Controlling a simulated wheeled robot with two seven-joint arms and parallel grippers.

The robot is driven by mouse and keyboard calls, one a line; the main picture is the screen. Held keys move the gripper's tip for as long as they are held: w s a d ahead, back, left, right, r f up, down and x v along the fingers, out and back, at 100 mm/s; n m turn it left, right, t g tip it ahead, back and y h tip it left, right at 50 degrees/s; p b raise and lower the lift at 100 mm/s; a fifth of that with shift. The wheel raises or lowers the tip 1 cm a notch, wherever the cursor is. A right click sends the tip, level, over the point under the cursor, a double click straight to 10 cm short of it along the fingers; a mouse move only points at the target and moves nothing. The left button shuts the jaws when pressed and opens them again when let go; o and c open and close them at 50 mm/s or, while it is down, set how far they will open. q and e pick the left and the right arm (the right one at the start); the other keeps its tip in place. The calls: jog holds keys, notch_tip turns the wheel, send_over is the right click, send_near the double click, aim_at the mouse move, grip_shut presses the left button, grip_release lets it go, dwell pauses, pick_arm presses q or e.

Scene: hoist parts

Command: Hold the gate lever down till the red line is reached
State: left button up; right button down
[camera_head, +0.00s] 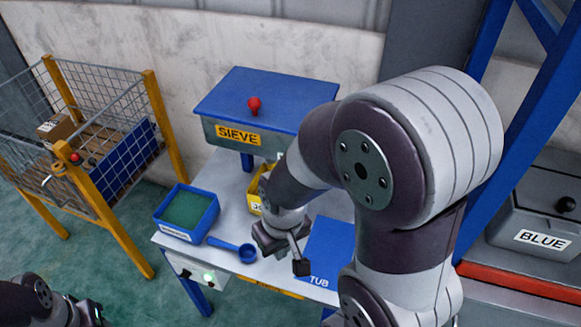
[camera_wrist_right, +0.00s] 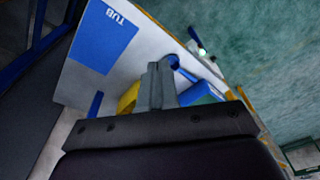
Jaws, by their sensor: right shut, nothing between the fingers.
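The sieve (camera_head: 228,133) is a grey box with a blue lid and a red knob (camera_head: 254,105) on top, standing at the back of the white table. I cannot make out a gate lever or red line; my right arm covers part of the area below the sieve. My right gripper (camera_head: 297,254) is above the table, near the blue scoop and the blue TUB mat (camera_head: 330,254). In the right wrist view its fingers (camera_wrist_right: 157,84) are together with nothing between them. My left gripper (camera_head: 92,313) is partly visible at the lower left, away from the table; its jaw state is unclear.
A blue tray of green material (camera_head: 163,229) and a blue scoop (camera_head: 232,248) lie on the table (camera_head: 228,177). A yellow container (camera_head: 254,199) is partly hidden by my right arm. A wire cage cart (camera_head: 135,225) stands left; a grey BLUE bin (camera_head: 508,228) stands right.

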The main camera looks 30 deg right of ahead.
pick_arm(q)
jog(key=shift+a+f, duration=0.1)
jog(key=shift+a, duration=0.5)
jog(key=o, duration=0.5)
jog(key=shift+r+p, duration=0.55)
jog(key=shift+d+r+p, duration=0.2)
jog(key=shift+r+p, duration=4.85)
jog(key=shift+d+r+p, duration=0.15)
jog(key=shift+r+p, duration=4.9)
pick_arm(e)
jog(key=w+d+r+n+g, duration=0.1)
jog(key=w+d+r+n, duration=0.2)
jog(key=w+r, duration=0.4)
jog(key=w+d+r+n+g+h, duration=0.1)
jog(key=w+d+r+n+g, duration=0.1)
jog(key=w+r+n, duration=0.3)
jog(key=shift+w+d+r+g, duration=0.3)
jog(key=shift+w+d+r, duration=0.4)
jog(key=shift+w+r, duration=1.4)
